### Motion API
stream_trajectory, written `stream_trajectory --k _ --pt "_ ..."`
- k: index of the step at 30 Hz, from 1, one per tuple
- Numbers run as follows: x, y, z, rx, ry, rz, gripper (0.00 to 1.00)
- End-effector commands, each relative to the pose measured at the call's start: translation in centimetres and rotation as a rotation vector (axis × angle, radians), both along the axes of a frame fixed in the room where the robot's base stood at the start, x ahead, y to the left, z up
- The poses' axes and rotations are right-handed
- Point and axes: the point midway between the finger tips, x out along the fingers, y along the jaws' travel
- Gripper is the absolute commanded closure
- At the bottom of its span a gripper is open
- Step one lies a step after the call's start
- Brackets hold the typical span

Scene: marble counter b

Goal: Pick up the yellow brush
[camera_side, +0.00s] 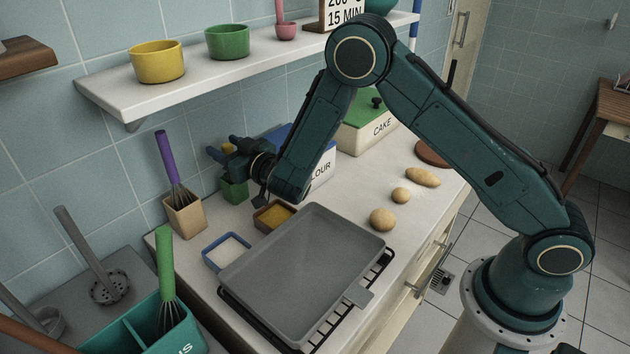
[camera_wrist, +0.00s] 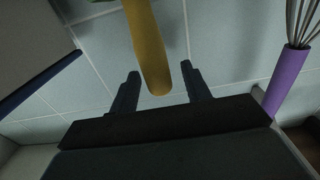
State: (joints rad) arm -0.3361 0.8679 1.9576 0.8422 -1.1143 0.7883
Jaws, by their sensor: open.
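The yellow brush (camera_wrist: 149,45) shows its handle in the wrist view, coming down from the top edge with its rounded end between my two fingers. A gap shows on each side of the handle. In the side view only a small yellow bit of the brush (camera_side: 229,148) shows between the fingers, above a small green pot (camera_side: 233,190). My gripper (camera_side: 221,148) is open around the handle at the back of the counter; its fingers also show in the wrist view (camera_wrist: 160,70). The brush's lower end is hidden.
A whisk with a purple handle (camera_side: 166,158) stands in a wooden holder (camera_side: 185,216) left of my gripper. The white flour box (camera_side: 318,168) is close on the right. The shelf (camera_side: 188,93) hangs above. A grey tray (camera_side: 303,270) lies in front.

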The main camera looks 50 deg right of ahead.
Motion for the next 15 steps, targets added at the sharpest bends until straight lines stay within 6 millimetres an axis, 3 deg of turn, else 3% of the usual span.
stream_trajectory --k 3,10,15 --pt "-0.01 0.00 -0.01 0.000 0.000 0.000 0.56" --pt "-0.02 0.00 -0.02 0.000 0.000 0.000 1.00" --pt "-0.01 0.00 0.00 0.000 0.000 0.000 1.00"
